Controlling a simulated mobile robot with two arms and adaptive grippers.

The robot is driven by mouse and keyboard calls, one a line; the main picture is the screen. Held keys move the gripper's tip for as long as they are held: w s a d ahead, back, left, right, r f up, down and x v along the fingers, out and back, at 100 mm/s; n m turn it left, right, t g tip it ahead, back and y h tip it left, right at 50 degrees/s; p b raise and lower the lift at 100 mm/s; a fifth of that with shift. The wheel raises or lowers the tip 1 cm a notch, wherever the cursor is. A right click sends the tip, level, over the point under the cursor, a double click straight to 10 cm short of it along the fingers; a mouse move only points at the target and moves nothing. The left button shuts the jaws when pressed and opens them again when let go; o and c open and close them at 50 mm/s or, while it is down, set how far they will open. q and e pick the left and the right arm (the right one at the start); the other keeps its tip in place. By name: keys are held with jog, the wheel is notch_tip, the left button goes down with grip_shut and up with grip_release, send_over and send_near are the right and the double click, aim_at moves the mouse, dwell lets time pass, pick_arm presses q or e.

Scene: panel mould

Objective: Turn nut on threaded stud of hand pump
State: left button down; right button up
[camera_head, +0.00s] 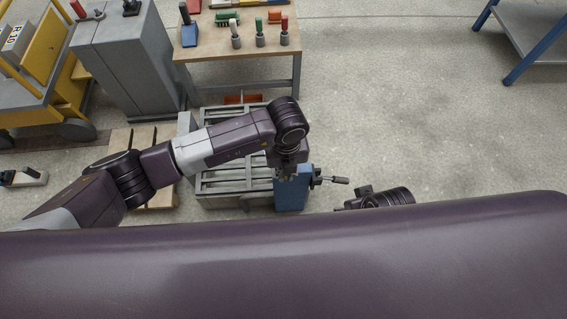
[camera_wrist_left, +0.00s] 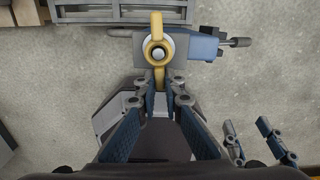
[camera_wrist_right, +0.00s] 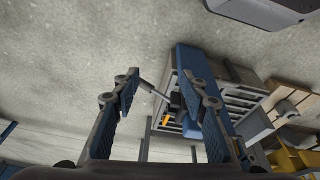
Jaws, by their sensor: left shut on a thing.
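The nut is a yellow ring with two wings (camera_wrist_left: 148,45), around the grey threaded stud (camera_wrist_left: 158,54) of the hand pump in the left wrist view. The pump has a blue body (camera_head: 292,196) with a grey-handled lever (camera_head: 335,180) pointing right. My left gripper (camera_wrist_left: 159,92) is shut on the nut's lower wing; it also shows above the pump in the head view (camera_head: 288,174). My right gripper (camera_wrist_right: 158,86) is open, with the pump lever (camera_wrist_right: 150,89) showing beyond its fingers. In the head view the nut is too hidden to make out.
A grey slatted frame (camera_head: 222,186) stands left of the pump. Behind it are a grey cabinet (camera_head: 125,62) and a wooden-topped bench (camera_head: 262,48) with tools. A yellow cart (camera_head: 35,85) is at the far left. The floor to the right is largely clear.

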pick_arm(q)
jog(key=shift+w+d+n+p, duration=0.1)
jog(key=shift+d+n+p, duration=0.2)
jog(key=shift+n, duration=0.55)
jog(key=shift+w+d+n+p, duration=0.15)
jog(key=shift+n+p, duration=0.25)
jog(key=shift+n, duration=0.45)
pick_arm(e)
jog(key=shift+s+f, duration=0.1)
jog(key=shift+f, duration=2.35)
pick_arm(q)
jog(key=shift+d, duration=0.1)
pick_arm(e)
jog(key=shift+f, duration=0.1)
pick_arm(q)
jog(key=n, duration=0.1)
jog(key=n+p, duration=0.1)
jog(key=shift+w+d+n, duration=0.1)
jog(key=shift+d+n, duration=0.2)
jog(key=shift+w+d+n, duration=0.1)
jog(key=shift+n, duration=0.4)
pick_arm(e)
jog(key=shift+g, duration=0.3)
jog(key=shift+s+f, duration=0.25)
jog(key=shift+f, duration=0.85)
jog(key=shift+s+f, duration=0.25)
jog(key=shift+f, duration=0.8)
pick_arm(q)
jog(key=c, duration=2)
grip_release()
